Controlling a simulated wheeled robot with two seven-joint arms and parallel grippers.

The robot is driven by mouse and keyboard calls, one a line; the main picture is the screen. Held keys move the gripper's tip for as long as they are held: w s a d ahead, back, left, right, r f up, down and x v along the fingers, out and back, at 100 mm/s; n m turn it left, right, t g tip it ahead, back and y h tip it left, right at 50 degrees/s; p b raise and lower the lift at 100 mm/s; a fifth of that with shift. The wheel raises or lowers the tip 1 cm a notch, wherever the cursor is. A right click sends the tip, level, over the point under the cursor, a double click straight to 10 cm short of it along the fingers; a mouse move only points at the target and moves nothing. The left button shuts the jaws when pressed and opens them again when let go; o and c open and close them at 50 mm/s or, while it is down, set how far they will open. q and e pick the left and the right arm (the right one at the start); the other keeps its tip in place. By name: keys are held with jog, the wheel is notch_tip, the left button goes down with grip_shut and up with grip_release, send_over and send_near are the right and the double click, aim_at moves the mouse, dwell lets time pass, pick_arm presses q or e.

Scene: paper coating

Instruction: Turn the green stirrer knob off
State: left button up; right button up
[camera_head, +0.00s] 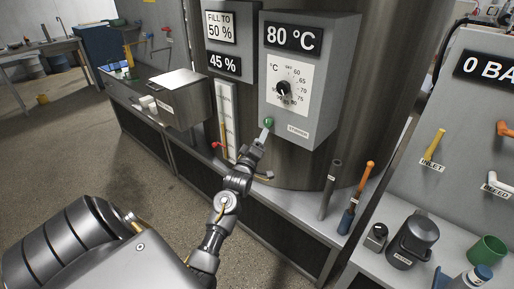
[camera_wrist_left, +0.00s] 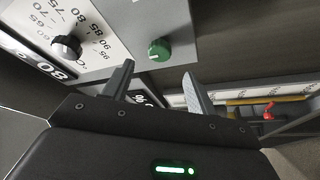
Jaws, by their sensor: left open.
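The green stirrer knob (camera_head: 268,122) sits low on the front of the grey control box (camera_head: 318,75), left of its small printed label. In the left wrist view the green knob (camera_wrist_left: 159,50) has a white pointer mark and lies just beyond and between my fingertips. My left gripper (camera_head: 262,136) is just below the knob in the head view. In the wrist view my left gripper (camera_wrist_left: 160,72) is open, its two fingers apart and empty, with no visible contact on the knob. My right gripper is not in view.
A black temperature dial (camera_head: 284,88) is above the knob, under the 80 °C display (camera_head: 293,38). A level gauge (camera_head: 226,120) with a red-handled valve (camera_head: 216,145) stands left. A dark rod (camera_head: 330,190) and an orange-handled tool (camera_head: 356,197) stand at right.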

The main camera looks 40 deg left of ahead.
pick_arm(q)
jog(key=shift+v, duration=1.35)
jog(key=d+f+m+g+h, duration=0.2)
jog(key=d+f+m, duration=0.15)
jog(key=f, duration=0.85)
jog(key=d+f+m+g+h, duration=0.25)
jog(key=f+m, duration=0.25)
jog(key=f, duration=0.7)
jog(key=s+d+f+m+g+h, duration=0.1)
jog(key=s+d+f+m+g, duration=0.2)
jog(key=f, duration=0.5)
jog(key=s+d+f+m+g, duration=0.1)
jog(key=s+d+f+m, duration=0.1)
jog(key=s+d+f, duration=0.5)
jog(key=s+d+f+m+g+h, duration=0.25)
jog(key=s+f+g, duration=0.35)
jog(key=s+f, duration=1.25)
jog(key=s+d+f+m+g, duration=0.1)
jog(key=s, duration=1)
jog(key=s+d+f+m+g, duration=0.1)
jog(key=s+f+g, duration=0.1)
jog(key=s, duration=1)
jog(key=shift+s+f+y, duration=0.15)
jog(key=shift+y, duration=0.15)
